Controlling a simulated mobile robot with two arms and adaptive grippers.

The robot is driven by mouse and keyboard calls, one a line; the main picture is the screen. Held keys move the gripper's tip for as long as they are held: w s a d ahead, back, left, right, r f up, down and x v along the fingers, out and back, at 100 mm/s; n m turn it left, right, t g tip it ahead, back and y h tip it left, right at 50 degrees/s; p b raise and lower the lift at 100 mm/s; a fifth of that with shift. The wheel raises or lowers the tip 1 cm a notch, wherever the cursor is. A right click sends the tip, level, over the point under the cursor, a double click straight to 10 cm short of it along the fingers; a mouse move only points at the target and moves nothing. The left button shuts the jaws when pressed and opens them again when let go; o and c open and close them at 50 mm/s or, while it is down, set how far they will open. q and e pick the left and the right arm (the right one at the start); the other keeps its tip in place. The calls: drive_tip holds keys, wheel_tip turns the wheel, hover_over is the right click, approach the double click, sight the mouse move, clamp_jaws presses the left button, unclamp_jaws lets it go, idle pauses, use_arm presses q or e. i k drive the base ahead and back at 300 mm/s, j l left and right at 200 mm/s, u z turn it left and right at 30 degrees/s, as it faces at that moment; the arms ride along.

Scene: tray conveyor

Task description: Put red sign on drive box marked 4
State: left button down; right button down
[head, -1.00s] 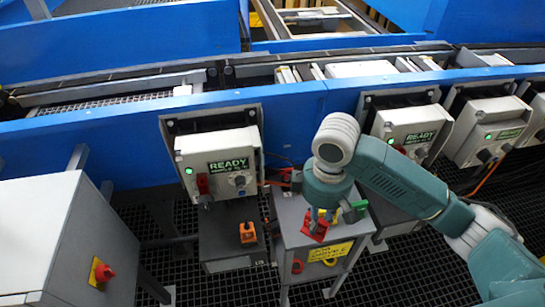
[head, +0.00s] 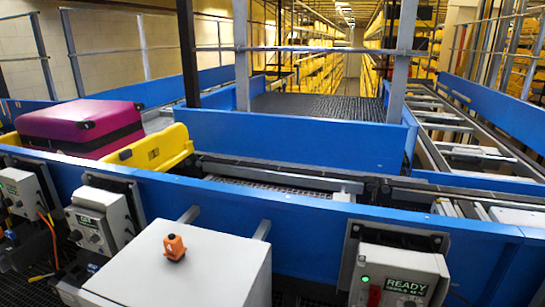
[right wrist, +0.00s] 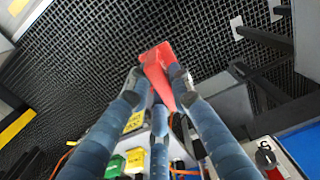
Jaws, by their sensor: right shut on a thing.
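My right gripper (right wrist: 160,80) is shut on the red sign (right wrist: 157,62) in the right wrist view. The sign is above the dark floor grating, and its face cannot be read. Neither gripper shows in the head view. Drive boxes hang along the blue conveyor side: one with a READY label and green light (head: 400,277) at lower right, and two grey ones (head: 98,219) and (head: 20,193) at left. I cannot read a number 4 on any of them.
A pale grey cabinet (head: 215,270) with an orange device (head: 174,247) on top stands in front. A magenta suitcase (head: 75,124) sits by a yellow tray (head: 165,148) on the conveyor. Green (right wrist: 135,160) and yellow (right wrist: 112,166) items lie below my right gripper.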

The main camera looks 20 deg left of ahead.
sight(94, 194)
drive_tip(key=k+j, duration=0.1)
drive_tip(key=j, duration=1.8)
drive_tip(key=k+j, duration=0.15)
drive_tip(key=j, duration=0.85)
